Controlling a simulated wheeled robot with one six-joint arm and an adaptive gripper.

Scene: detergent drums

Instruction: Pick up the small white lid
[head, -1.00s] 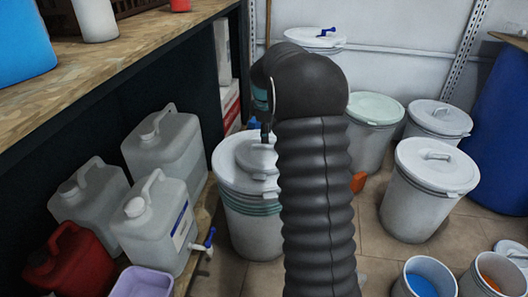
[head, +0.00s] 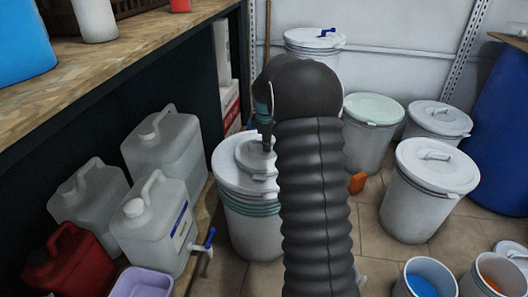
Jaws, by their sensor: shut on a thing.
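The small white lid (head: 253,158) is a round pale disc over the larger white lid (head: 228,168) of a drum with green bands, left of centre in the head view. My gripper (head: 267,142) shows only in part beside my dark ribbed arm, with a dark finger at the small lid's upper edge. It is shut on the small white lid. The right side of the lid and most of the gripper are hidden behind my arm. I cannot tell whether the lid touches the drum below.
Lidded white drums (head: 430,190) stand to the right, near a blue barrel (head: 502,145). Pale jerrycans (head: 160,225) and a red one (head: 70,262) stand on the left below a wooden bench (head: 110,65). Open buckets (head: 425,280) are at the lower right.

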